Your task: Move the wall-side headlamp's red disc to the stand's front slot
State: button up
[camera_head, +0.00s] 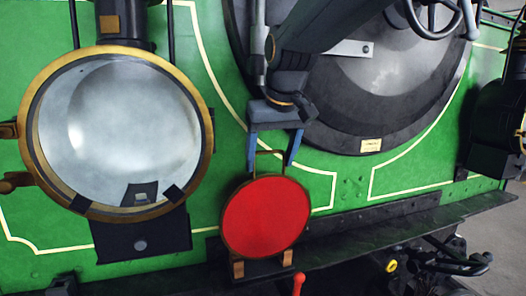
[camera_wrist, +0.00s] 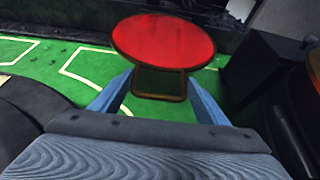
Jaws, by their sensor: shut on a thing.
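The red disc (camera_head: 265,216) has a dark rim and a wire handle on top, and hangs upright below my gripper (camera_head: 272,163). My gripper's blue fingers are shut on the handle. In the wrist view the red disc (camera_wrist: 163,42) lies beyond the fingertips, with its handle (camera_wrist: 160,84) between them. A dark stand with wooden posts (camera_head: 238,269) shows just below the disc. I cannot tell whether the disc touches it, and its slots are hidden. A large brass-rimmed headlamp (camera_head: 118,130) at the left has a clear pale lens with no disc over it.
A second dark lamp (camera_head: 500,120) stands at the far right. A red-tipped lever (camera_head: 299,283) rises close below the disc. The round dark door (camera_head: 390,75) is behind my arm.

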jog(key=shift+w+d+f, duration=0.1)
jog(key=shift+w, duration=0.4)
jog(key=shift+w+a+f+b, duration=0.2)
jog(key=shift+w+f+b, duration=0.25)
jog(key=shift+w, duration=0.25)
jog(key=shift+w+a+f+b, duration=0.2)
jog(key=shift+w+f+b, duration=0.1)
jog(key=shift+w+f, duration=0.35)
jog(key=shift+w+a+f+b, duration=0.2)
jog(key=shift+w+f+b, duration=0.25)
jog(key=shift+w, duration=0.25)
jog(key=shift+s+d+p, duration=0.1)
jog(key=shift+s+p, duration=0.1)
jog(key=shift+p, duration=0.7)
dwell(1.2)
jog(key=shift+f+b, duration=0.65)
jog(key=shift+f, duration=0.95)
dwell(1.7)
